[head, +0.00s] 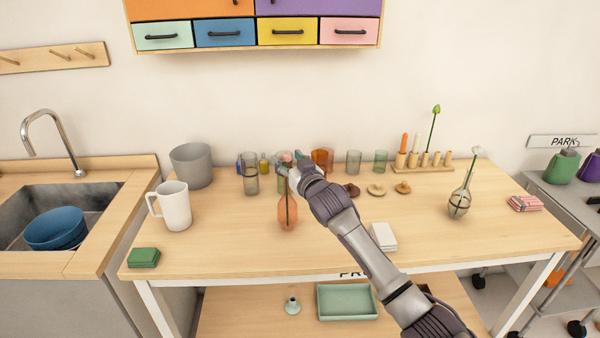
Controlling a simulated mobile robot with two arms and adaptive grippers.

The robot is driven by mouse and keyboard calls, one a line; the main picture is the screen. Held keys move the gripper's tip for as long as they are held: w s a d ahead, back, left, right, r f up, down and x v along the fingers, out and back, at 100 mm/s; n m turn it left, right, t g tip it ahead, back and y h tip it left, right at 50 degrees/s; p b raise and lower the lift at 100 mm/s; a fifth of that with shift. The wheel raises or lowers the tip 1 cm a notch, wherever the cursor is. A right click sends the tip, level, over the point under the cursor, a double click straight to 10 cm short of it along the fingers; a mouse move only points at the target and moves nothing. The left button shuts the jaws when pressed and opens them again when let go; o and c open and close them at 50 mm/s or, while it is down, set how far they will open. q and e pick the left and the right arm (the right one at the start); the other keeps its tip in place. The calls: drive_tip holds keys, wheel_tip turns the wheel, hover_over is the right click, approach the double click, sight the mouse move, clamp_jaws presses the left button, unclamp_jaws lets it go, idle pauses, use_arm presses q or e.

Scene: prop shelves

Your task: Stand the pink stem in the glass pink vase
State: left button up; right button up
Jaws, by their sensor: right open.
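The glass pink vase (287,216) stands upright on the wooden table, left of the table's middle. A thin dark green stem with a pink head (286,157) stands upright with its lower part inside the vase. My right gripper (285,170) is open beside the upper part of the stem, just below the pink head. The wrist hides part of what is behind it, and I cannot tell whether the fingers touch the stem. My left gripper is not in view.
A white mug (174,206) and grey pot (191,166) stand to the left. Several glasses, including a grey one (250,174), stand behind. A clear vase with a white flower (460,202) stands at right.

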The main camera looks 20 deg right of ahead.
drive_tip(key=s+d, duration=0.1)
drive_tip(key=s, duration=0.9)
drive_tip(key=shift+s+d, duration=0.1)
